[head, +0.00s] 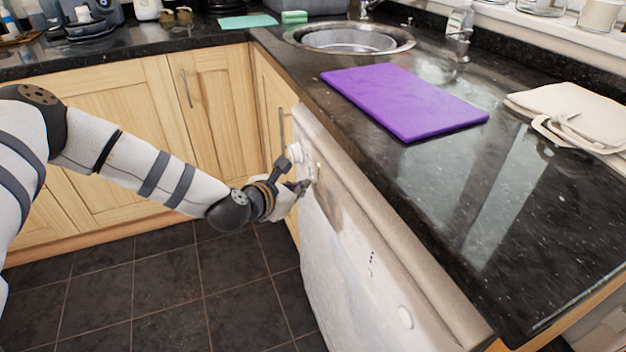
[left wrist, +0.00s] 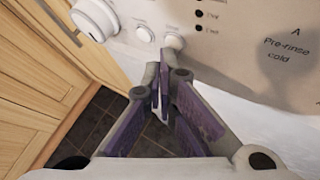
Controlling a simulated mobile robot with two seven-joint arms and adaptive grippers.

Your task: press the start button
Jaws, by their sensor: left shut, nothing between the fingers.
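A white appliance (head: 350,245) is set under the counter, with its control panel at the top of its front. In the left wrist view the panel (left wrist: 235,45) carries a large round knob (left wrist: 94,18) and two small round white buttons, a left one (left wrist: 145,33) and a right one (left wrist: 174,42). Small labels sit above the buttons, too blurred to read surely, so I cannot tell which is start. My left gripper (head: 304,186) is shut and empty at the panel. In the left wrist view its fingertips (left wrist: 164,72) are just below the right button; contact cannot be told.
Wooden cupboards (head: 120,130) stand left of and behind the arm. The dark counter (head: 480,200) overhangs the appliance and bears a purple board (head: 400,100), a folded cloth (head: 570,110) and a sink (head: 350,40). The tiled floor (head: 170,300) is clear.

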